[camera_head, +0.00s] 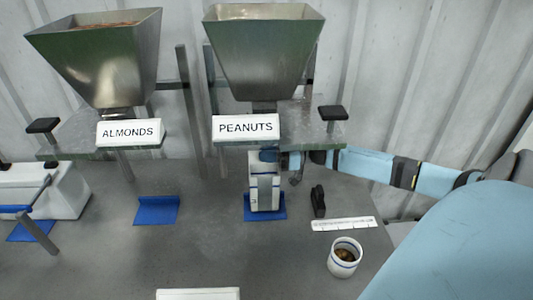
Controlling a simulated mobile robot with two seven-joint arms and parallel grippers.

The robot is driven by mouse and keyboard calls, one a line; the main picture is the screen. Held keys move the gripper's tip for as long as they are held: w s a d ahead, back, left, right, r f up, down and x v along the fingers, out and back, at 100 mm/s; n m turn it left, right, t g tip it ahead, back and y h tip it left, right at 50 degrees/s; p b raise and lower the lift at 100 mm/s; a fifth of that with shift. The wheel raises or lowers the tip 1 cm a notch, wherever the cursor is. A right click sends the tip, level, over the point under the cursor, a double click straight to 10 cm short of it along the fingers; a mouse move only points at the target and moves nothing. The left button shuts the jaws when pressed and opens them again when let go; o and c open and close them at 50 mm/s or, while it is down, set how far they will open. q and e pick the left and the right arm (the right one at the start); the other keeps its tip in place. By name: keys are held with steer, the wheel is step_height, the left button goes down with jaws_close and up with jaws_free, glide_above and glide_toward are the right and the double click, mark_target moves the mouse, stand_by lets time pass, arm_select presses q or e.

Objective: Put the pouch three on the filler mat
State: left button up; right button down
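Pouch three (264,188), a white upright pouch with a grey-green strip and a small "3" low on its front, stands at the blue mat (277,213) under the PEANUTS hopper (264,55). Its base appears to be on the mat. My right gripper (284,160) reaches in from the right at the pouch's upper part, just below the PEANUTS sign (246,128). The fingers are mostly hidden by the pouch and the shelf, so I cannot tell whether they grip it. My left gripper is not in view.
An ALMONDS hopper (105,65) stands to the left, with an empty blue mat (157,210) below. A white machine (60,190) is at far left. A black object (318,201), a white ruler-like strip (344,224) and a cup (345,257) with brown contents lie right of the pouch.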

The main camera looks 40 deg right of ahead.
steer(key=shift+f, duration=0.1)
steer(key=shift+f, duration=0.45)
steer(key=c, duration=1.4)
jaws_free()
steer(key=shift+o, duration=0.2)
steer(key=r+b+v, duration=0.1)
steer(key=v, duration=1.1)
steer(key=shift+r, duration=0.15)
